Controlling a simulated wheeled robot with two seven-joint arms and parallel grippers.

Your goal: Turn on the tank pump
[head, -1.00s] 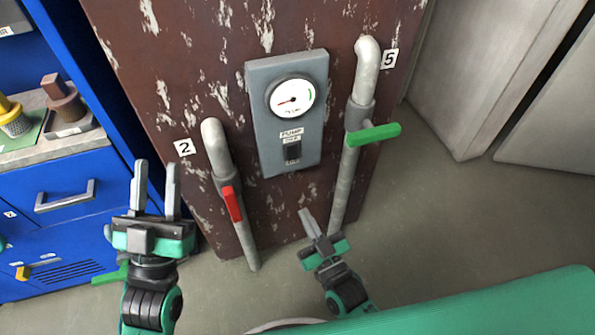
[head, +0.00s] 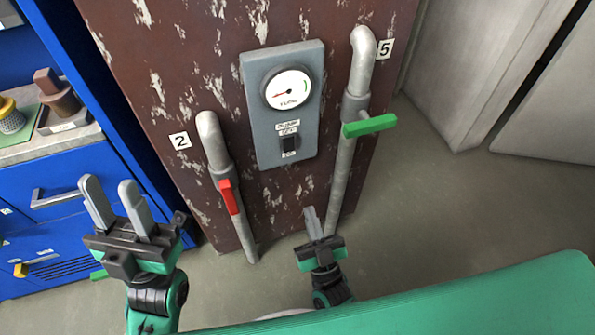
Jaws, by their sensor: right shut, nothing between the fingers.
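The grey pump panel (head: 259,138) is on the rusty brown tank (head: 196,70). It has a round gauge (head: 288,90) with a red needle pointing to the left. Below the gauge is a small label and a black pump switch (head: 290,144); its position is too small to tell. My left gripper (head: 108,192) is open and empty, left of pipe 2 and well away from the panel. My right gripper (head: 311,212) is shut and empty, below the panel near the lower part of pipe 5, apart from the switch.
Pipe 2 (head: 210,135) with a red handle (head: 230,197) stands left of the panel. Pipe 5 (head: 362,65) with a green handle (head: 370,126) stands right of it. A blue cabinet (head: 75,235) is at left, grey cabinets (head: 470,70) at right. The space before the panel is clear.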

